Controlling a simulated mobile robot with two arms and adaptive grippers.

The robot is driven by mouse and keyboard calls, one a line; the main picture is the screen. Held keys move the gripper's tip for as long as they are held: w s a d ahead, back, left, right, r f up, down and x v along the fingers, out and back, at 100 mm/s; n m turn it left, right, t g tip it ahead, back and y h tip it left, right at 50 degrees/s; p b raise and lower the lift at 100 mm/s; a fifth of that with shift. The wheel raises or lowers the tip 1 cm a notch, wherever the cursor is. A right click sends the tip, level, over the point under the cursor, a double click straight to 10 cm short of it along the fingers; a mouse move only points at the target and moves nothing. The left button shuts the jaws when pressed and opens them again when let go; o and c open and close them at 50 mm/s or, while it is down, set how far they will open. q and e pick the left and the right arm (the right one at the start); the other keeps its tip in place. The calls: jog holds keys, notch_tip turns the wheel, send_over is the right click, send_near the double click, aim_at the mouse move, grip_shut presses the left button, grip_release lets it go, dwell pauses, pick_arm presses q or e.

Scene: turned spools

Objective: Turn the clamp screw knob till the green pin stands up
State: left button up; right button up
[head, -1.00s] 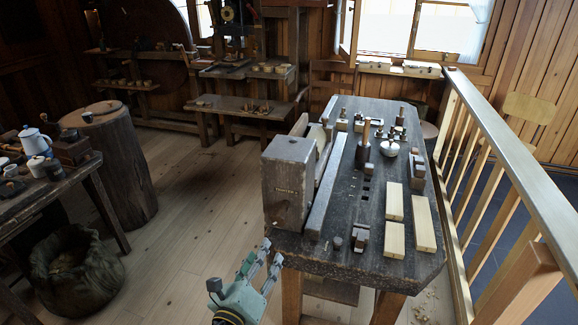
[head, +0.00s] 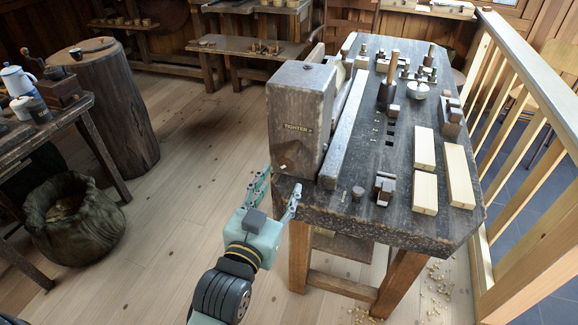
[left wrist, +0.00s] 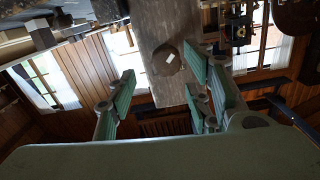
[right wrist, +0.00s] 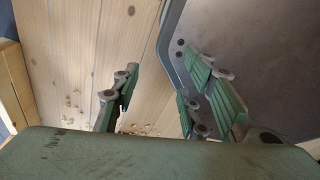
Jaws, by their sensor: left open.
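The clamp block (head: 298,115) is a tall grey-brown wooden block at the bench's near left corner, lettered on its front. The clamp screw knob (left wrist: 168,59) is round and dark brown with a pale mark. In the left wrist view it lies between and beyond the fingertips. In the head view it is hard to make out against the block. My left gripper (head: 280,182) is open just below and in front of the block, apart from the knob. My right gripper (right wrist: 162,84) is open and empty. I cannot make out a green pin.
The workbench (head: 340,215) carries pale wooden blocks (head: 459,177), a small dark peg (head: 357,193) and several tools. A wooden railing (head: 530,95) runs along its right. A sack (head: 73,215) and stump (head: 112,115) stand at left. The floor between is free.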

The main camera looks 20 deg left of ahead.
aim_at(288, 166)
pick_arm(q)
jog(key=w, duration=0.1)
jog(key=w+n, duration=0.1)
jog(key=shift+w+a+r, duration=0.1)
jog(key=shift+w+r, duration=0.2)
jog(key=shift+r, duration=0.1)
jog(key=w, duration=0.3)
jog(key=shift+w+f+p, duration=0.15)
jog(key=shift+w+p, duration=0.25)
jog(key=shift+w, duration=0.65)
pick_arm(e)
jog(key=shift+s+d+r, duration=0.15)
jog(key=shift+s+d, duration=0.1)
jog(key=shift+s, duration=0.55)
pick_arm(q)
jog(key=shift+c, duration=0.6)
jog(key=c, duration=1)
pick_arm(e)
jog(key=shift+s, duration=0.35)
